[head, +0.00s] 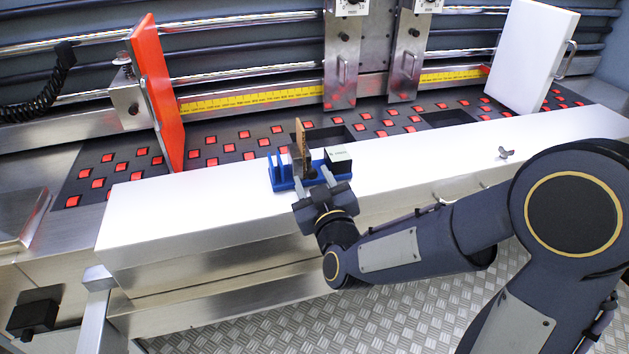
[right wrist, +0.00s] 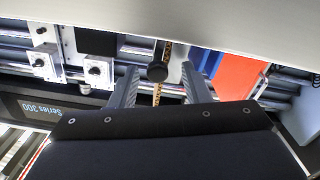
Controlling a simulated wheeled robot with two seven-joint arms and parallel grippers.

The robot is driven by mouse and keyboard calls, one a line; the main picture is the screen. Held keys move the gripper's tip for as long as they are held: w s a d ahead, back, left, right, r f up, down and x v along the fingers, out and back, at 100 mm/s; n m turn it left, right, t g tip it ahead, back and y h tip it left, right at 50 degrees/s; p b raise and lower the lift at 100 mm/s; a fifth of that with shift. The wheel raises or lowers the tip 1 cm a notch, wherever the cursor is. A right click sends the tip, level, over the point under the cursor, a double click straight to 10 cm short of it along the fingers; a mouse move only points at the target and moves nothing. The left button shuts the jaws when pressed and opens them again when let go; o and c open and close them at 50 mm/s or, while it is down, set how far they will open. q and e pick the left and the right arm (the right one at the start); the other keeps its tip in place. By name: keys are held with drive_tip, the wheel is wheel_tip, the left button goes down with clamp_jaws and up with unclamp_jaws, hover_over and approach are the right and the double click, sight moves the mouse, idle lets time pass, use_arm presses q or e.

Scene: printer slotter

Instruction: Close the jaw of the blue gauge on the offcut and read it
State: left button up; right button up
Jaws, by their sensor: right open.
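The blue gauge (head: 283,185) stands on the white ledge, left of the ledge's middle. A small white-faced box with a green mark (head: 339,153) is at its right end. The brown offcut (head: 300,132) stands upright in the gauge, beside a grey jaw piece (head: 297,158). My right gripper (head: 322,181) is at the front of the gauge, open. In the right wrist view, a round black knob (right wrist: 157,72) lies between the two open fingers, with a gap on each side. The offcut's edge (right wrist: 157,95) shows behind the knob. The gauge's reading cannot be made out.
The white ledge (head: 430,155) is clear to either side, apart from a small metal wing knob (head: 505,153) at right. Behind it are a bed with red rollers, an orange panel (head: 158,95) at left and a white panel (head: 530,55) at right.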

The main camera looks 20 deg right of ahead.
drive_tip(key=shift+s, duration=0.1)
drive_tip(key=s, duration=0.7)
drive_tip(key=shift+s, duration=0.35)
